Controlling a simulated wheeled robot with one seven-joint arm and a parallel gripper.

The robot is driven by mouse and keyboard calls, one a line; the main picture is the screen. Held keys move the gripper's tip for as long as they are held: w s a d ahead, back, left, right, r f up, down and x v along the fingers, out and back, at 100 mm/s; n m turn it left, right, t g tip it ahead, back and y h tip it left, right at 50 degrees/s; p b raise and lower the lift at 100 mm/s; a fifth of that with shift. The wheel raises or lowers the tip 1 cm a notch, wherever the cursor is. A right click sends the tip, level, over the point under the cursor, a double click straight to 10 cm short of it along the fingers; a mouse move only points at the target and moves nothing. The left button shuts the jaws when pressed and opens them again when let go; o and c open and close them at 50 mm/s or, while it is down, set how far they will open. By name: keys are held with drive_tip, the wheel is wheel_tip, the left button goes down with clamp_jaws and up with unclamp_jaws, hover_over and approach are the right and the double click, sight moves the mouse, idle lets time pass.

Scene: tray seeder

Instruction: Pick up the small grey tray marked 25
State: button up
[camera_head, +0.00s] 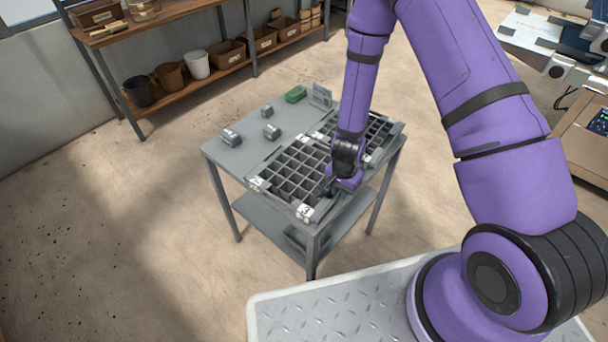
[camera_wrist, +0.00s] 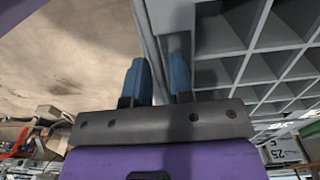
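In the head view my gripper (camera_head: 331,187) points down at the near right edge of a grey tray (camera_head: 290,170) divided into square cells. The tray lies on a grey table. In the wrist view the two blue fingers (camera_wrist: 160,82) stand apart by a narrow gap. A grey rim (camera_wrist: 158,40) runs between or just behind them, with floor to the left and tray cells (camera_wrist: 255,55) to the right. I cannot tell whether the fingers touch the rim. A white label (camera_wrist: 285,153) reading 25 shows at the lower right.
A second grey celled tray (camera_head: 383,132) lies behind, partly hidden by my arm. Small grey blocks (camera_head: 271,132) and a green block (camera_head: 295,95) stand on the table's (camera_head: 240,157) far half. A shelf (camera_head: 190,75) with pots stands behind.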

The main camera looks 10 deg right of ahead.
drive_tip(key=shift+f, duration=0.3)
clamp_jaws()
drive_tip(key=shift+r, duration=0.2)
